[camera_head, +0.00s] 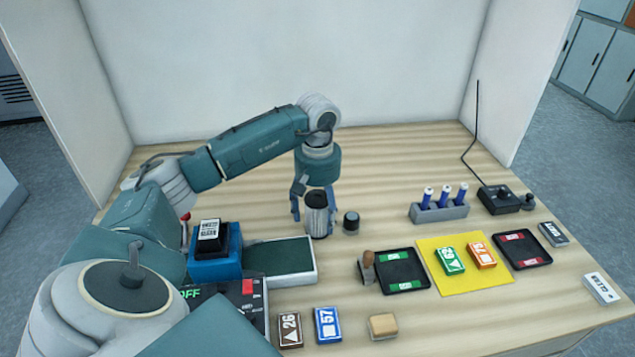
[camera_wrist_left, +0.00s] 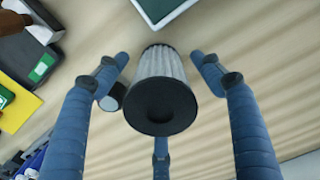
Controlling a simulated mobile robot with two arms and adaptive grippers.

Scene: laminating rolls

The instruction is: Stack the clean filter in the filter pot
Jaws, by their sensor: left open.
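A pleated grey filter with a dark cap (camera_head: 317,215) stands upright on the table, near the middle. My left gripper (camera_head: 314,212) points down over it, fingers open on either side. In the left wrist view the filter (camera_wrist_left: 161,98) sits between the spread fingers of the gripper (camera_wrist_left: 163,85), with gaps visible on both sides. A small dark cylinder with a light band (camera_head: 351,222) stands just right of the filter. I cannot tell for sure which object is the filter pot. My right gripper is not in view.
A blue box with a black labelled block (camera_head: 214,252) and a green-floored tray (camera_head: 308,262) stand left. A pen holder (camera_head: 438,213), a yellow mat (camera_head: 437,281) with cards, dark trays (camera_head: 402,287) and a control box (camera_head: 500,199) lie right. The table behind the filter is clear.

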